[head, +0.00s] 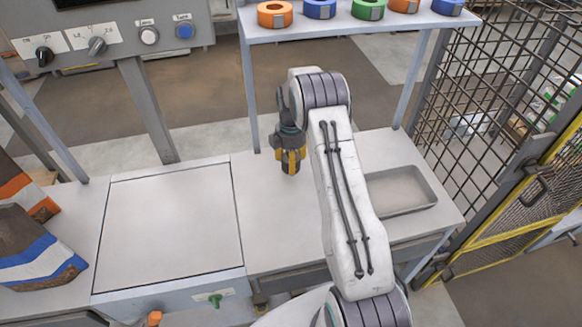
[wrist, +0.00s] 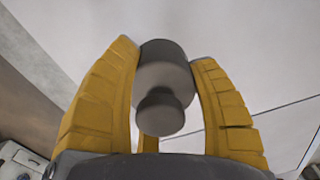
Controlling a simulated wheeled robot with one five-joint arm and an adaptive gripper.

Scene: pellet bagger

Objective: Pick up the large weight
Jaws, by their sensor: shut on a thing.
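The large weight is a dark grey cylinder with a round knob on top; in the wrist view the weight (wrist: 163,70) sits between my yellow fingers. My gripper (wrist: 165,95) is shut on it, with a finger pressed to either side. In the head view my gripper (head: 291,160) points down over the bench, just right of the large flat plate. Only a small dark part of the weight shows there between the fingertips. I cannot tell whether its base touches the bench.
The flat plate (head: 170,225) left of my gripper is bare. A shallow grey tray (head: 400,190) lies on the bench to the right. Tape rolls (head: 320,8) sit on a shelf (head: 350,25) above. Bags (head: 40,250) stand at the left, and a mesh fence (head: 500,110) at the right.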

